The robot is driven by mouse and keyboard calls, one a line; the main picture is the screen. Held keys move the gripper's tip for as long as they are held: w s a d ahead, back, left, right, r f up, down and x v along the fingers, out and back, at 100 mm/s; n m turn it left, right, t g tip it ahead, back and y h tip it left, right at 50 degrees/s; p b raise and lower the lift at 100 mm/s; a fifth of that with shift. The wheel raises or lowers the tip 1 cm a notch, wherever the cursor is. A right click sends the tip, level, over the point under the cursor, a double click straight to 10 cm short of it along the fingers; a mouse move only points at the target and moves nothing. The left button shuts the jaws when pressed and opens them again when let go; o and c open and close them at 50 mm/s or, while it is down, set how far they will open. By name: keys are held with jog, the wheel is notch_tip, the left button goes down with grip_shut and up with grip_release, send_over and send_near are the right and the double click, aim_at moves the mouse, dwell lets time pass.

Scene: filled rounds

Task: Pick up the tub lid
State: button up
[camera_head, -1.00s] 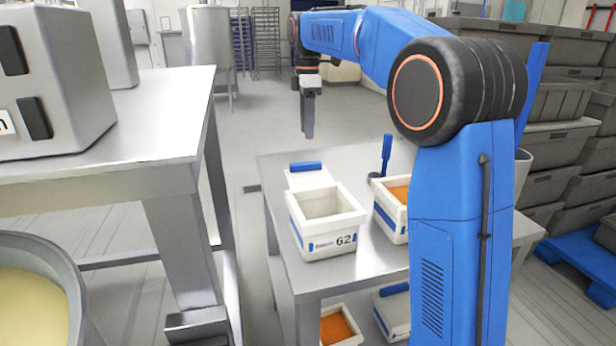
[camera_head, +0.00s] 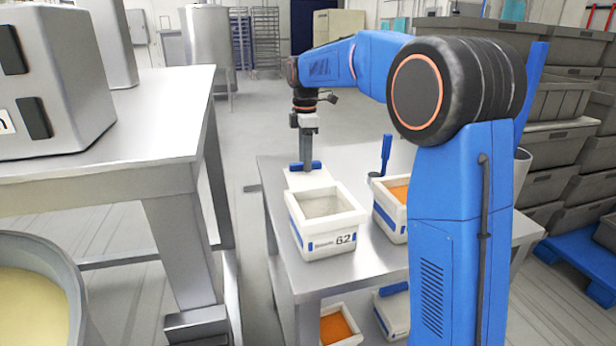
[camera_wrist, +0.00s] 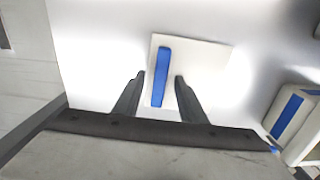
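The tub lid (camera_wrist: 205,65) is a flat white plate with a raised blue bar handle (camera_wrist: 160,77). It lies on the steel table behind the white tub marked 62 (camera_head: 330,241), and its handle also shows in the head view (camera_head: 294,165). My gripper (camera_wrist: 160,80) is open, with one dark finger on each side of the blue handle and gaps visible between. In the head view my gripper (camera_head: 307,166) points straight down at the handle and hides part of it. I cannot tell how far the fingertips are above the lid.
A second white tub (camera_head: 388,222) with orange contents stands to the right, near an upright blue-handled tool (camera_head: 386,152). More tubs sit on the lower shelf. A steel bench (camera_head: 150,125) stands to the left, and grey crates (camera_head: 560,100) are stacked at the right.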

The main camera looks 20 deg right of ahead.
grip_shut()
